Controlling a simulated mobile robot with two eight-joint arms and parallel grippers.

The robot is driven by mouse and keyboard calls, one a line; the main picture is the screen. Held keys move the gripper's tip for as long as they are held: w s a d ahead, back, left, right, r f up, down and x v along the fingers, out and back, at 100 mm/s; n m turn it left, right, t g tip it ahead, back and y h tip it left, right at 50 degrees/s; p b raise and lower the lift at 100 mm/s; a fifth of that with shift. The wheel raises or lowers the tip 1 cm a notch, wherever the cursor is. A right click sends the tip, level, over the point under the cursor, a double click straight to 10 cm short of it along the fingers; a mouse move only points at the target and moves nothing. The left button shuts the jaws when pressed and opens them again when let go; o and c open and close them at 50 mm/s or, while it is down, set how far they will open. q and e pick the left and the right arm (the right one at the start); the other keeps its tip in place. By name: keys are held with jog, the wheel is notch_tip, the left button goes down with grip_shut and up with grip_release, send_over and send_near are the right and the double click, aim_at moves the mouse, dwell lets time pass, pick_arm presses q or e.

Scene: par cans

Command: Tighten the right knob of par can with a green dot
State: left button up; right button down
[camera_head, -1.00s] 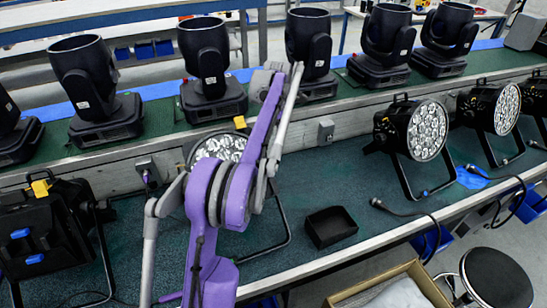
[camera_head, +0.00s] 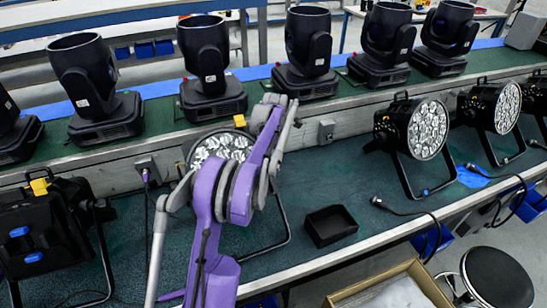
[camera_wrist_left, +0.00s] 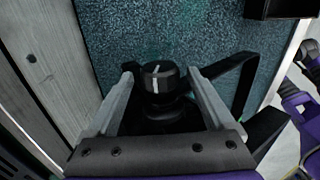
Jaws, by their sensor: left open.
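A par can (camera_head: 222,147) stands on the bench behind my purple left arm, which hides part of its lens face and bracket. In the left wrist view, a black knob (camera_wrist_left: 159,78) with a white line on its top sits between the fingertips of my left gripper (camera_wrist_left: 160,76). The gripper is open, with a gap on each side of the knob. In the head view, the left gripper is hidden behind its own arm. My right gripper is not in view.
Another par can (camera_head: 45,235) stands at the left, and more (camera_head: 412,128) stand at the right. A black tray (camera_head: 330,225) and a cable (camera_head: 405,208) lie on the bench. Several moving-head lights (camera_head: 208,65) line the raised shelf behind. A cardboard box (camera_head: 385,290) is below the front edge.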

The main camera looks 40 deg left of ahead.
pick_arm(q)
jog(key=c, duration=1.4)
jog(key=shift+o, duration=0.2)
jog(key=shift+w+a+r+g+h+p, duration=0.15)
jog(key=shift+g+h+p, duration=0.15)
jog(key=shift+h, duration=0.35)
jog(key=shift+a+f+g+h+p, duration=0.1)
jog(key=shift+a+g+h+p, duration=0.15)
jog(key=shift+h, duration=0.4)
jog(key=shift+w+g+h+p, duration=0.1)
jog(key=shift+g+h+p, duration=0.45)
jog(key=shift+h, duration=0.75)
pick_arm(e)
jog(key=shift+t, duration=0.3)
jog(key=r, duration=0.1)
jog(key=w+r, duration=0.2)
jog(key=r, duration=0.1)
pick_arm(q)
jog(key=o, duration=1.4)
jog(key=shift+c, duration=0.2)
